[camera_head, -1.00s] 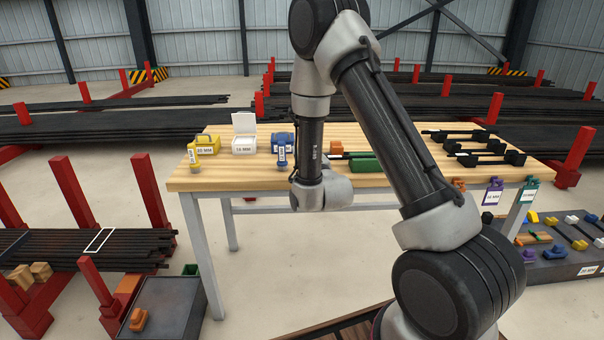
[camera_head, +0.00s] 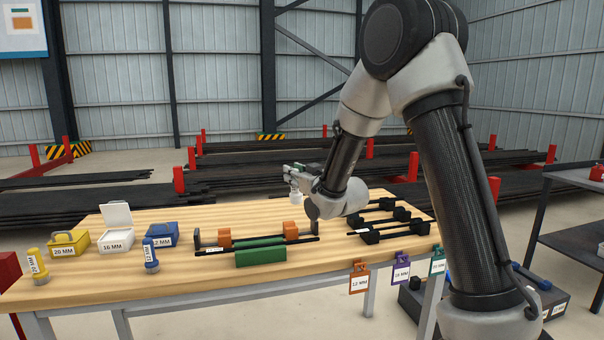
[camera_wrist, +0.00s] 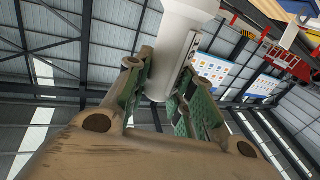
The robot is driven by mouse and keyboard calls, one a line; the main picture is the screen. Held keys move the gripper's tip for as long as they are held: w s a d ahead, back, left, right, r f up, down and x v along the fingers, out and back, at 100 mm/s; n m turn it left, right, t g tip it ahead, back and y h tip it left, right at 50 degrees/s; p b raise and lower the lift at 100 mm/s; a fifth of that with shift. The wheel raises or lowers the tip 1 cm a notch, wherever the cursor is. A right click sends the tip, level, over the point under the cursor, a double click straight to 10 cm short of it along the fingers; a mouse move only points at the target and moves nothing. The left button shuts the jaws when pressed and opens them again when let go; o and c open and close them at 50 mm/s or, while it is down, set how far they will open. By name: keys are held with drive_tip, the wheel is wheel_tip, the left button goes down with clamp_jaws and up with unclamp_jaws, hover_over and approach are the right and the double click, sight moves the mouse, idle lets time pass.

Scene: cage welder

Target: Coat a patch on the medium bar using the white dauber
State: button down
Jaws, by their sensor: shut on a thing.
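My gripper (camera_head: 298,172) is above the back middle of the wooden table, shut on the white dauber (camera_head: 296,190), which hangs below the jaws. In the wrist view the dauber (camera_wrist: 178,45) is a white cylinder between the green-padded fingers of my gripper (camera_wrist: 168,75). Thin dark bars lie on the table. One bar (camera_head: 265,244) lies along the front of a fixture with orange blocks (camera_head: 224,238) and a green block (camera_head: 260,257). I cannot tell which bar is the medium one. The dauber is apart from the bars.
Yellow (camera_head: 68,243), white (camera_head: 116,240) and blue (camera_head: 163,235) boxes stand at the table's left. A yellow dauber (camera_head: 37,264) and a blue dauber (camera_head: 151,254) stand in front. Black supports (camera_head: 382,218) stand at right. Tags (camera_head: 400,272) hang from the front edge.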

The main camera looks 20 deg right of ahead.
sight(297, 193)
drive_tip(key=shift+f, duration=0.6)
drive_tip(key=shift+f+m, duration=0.15)
drive_tip(key=shift+m, duration=0.15)
drive_tip(key=shift+d+f, duration=0.1)
drive_tip(key=shift+f, duration=2.2)
